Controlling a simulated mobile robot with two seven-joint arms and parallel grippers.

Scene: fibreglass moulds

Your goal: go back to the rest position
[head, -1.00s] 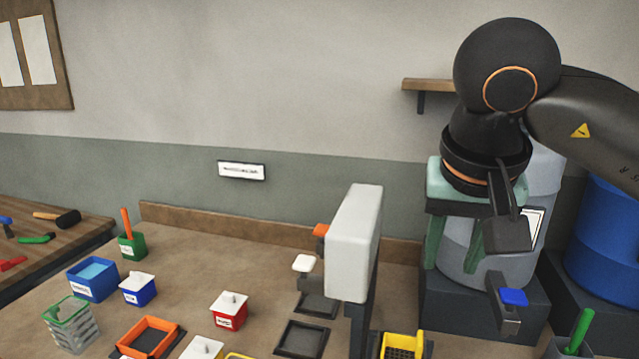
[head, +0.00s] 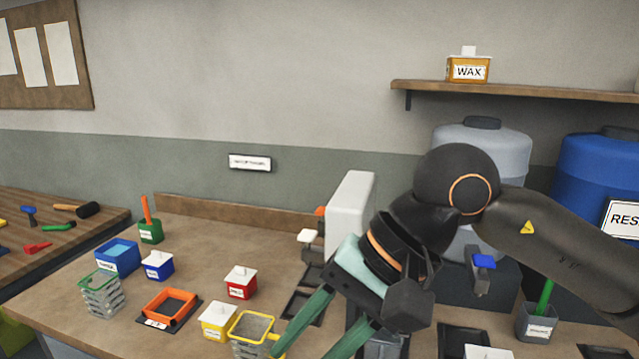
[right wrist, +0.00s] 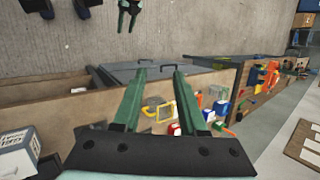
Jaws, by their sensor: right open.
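My right gripper (head: 302,350) hangs in front of the bench in the head view, its two green fingers pointing down and left. The fingers are apart with nothing between them; they also show open and empty in the right wrist view (right wrist: 160,75). The right arm comes in from the right and hides part of the bench. My left gripper is outside the head view. A small dark part with green fingers at the top of the right wrist view looks like my left gripper (right wrist: 128,14), too small to read.
A tall grey-white block (head: 349,205) stands close behind the right gripper. A yellow basket (head: 250,330), a yellow lidded box (head: 218,320) and a red lidded box (head: 240,282) are to its left. A grey cup (head: 537,322) stands right. Open air lies above the bench.

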